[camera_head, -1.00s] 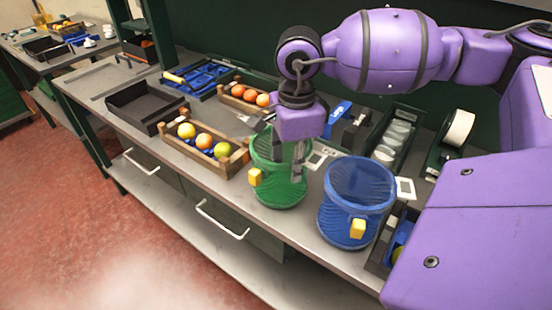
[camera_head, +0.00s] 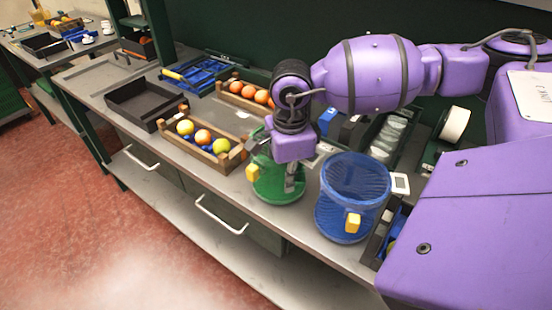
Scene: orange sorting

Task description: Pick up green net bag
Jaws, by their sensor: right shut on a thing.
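The green net bag (camera_head: 265,185) stands upright on the bench, left of the blue net bag (camera_head: 352,190), with a yellow tag on its front left. My right gripper (camera_head: 290,190) comes down from above at the green bag's right side and is shut on it. Its fingers and the purple wrist hide part of the bag's rim and right side. My left gripper does not show.
A wooden crate (camera_head: 172,145) with fruit stands left of the green bag. A black tray (camera_head: 128,108) lies farther left. The blue bag stands close on the right. A roll of tape (camera_head: 455,124) sits at the back right.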

